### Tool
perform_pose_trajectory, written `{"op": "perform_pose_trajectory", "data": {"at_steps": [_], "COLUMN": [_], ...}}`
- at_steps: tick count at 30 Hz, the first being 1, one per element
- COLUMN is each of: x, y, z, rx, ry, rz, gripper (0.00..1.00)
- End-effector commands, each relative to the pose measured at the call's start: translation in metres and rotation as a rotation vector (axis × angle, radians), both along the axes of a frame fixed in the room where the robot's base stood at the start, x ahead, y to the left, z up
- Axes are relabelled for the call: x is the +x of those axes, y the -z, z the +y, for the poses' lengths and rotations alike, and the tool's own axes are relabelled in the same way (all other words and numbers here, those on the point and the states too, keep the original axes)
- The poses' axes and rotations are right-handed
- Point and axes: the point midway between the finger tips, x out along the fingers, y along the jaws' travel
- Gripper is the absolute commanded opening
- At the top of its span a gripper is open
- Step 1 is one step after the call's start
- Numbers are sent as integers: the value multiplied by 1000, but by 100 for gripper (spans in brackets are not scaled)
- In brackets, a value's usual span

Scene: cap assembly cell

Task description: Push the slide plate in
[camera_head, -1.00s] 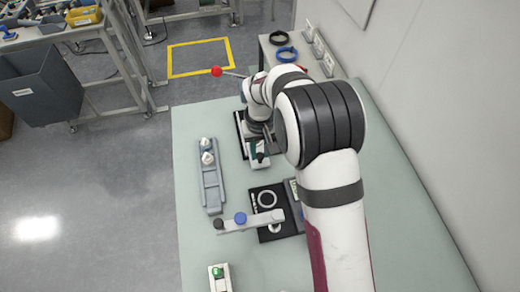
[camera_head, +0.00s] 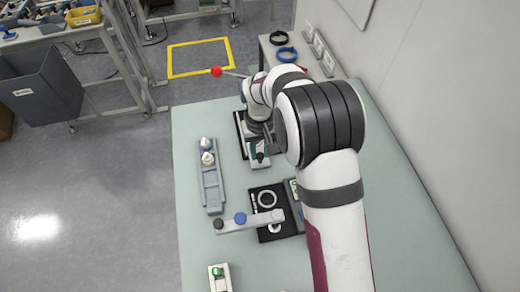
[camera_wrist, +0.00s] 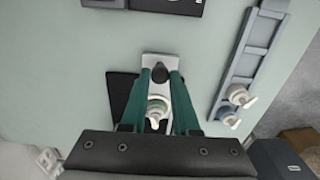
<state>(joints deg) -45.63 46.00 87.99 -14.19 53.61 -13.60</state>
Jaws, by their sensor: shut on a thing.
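The slide plate (camera_wrist: 160,62) is a pale plate with a black knob (camera_wrist: 159,73), beside a black base (camera_wrist: 120,92). In the wrist view my gripper (camera_wrist: 160,77) has its two green fingers shut on the knob. A white and pale green cap part (camera_wrist: 157,110) shows between the fingers, nearer my wrist. In the head view the plate (camera_head: 260,164) shows at its front end, with the knob (camera_head: 260,156) above it. My arm hides much of the fixture, and I cannot tell how far in the plate sits.
A lever with a red ball (camera_head: 216,71) rises behind the fixture. A grey rail (camera_head: 212,190) with white caps stands at left. A black station (camera_head: 260,192) with a pale bar (camera_head: 252,222) is in front. A green-button box (camera_head: 219,279) is nearer.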

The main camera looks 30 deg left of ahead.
Motion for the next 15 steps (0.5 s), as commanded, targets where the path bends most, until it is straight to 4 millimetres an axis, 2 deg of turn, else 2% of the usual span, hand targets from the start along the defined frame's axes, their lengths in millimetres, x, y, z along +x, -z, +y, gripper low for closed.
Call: {"op": "perform_pose_trajectory", "data": {"at_steps": [15], "x": [3], "y": [0], "z": [5], "rx": [1], "ry": [2], "rz": [1], "gripper": [0]}}
